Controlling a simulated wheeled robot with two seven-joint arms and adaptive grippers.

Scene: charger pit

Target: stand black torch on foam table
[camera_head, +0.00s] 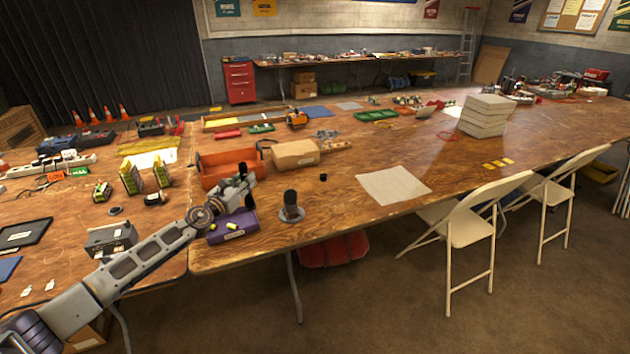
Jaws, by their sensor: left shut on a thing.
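My left arm comes in from the lower left, and my left gripper (243,184) is over the near left part of the long wooden table (345,225). It is shut on a small dark thing, which looks like the black torch (243,169); dark fingers and dark torch are hard to tell apart. The gripper is above a purple bin (232,230) and in front of an orange tray. A stack of pale foam slabs (486,116) stands farther right on this table. A flat white sheet (393,185) lies nearer. My right gripper is out of view.
A dark cylinder on a round base (291,207) stands just right of the purple bin. Behind are an orange tray (218,176) and a cardboard box (295,154). Folding chairs (468,222) stand along the near edge. Tabletop around the white sheet is mostly clear.

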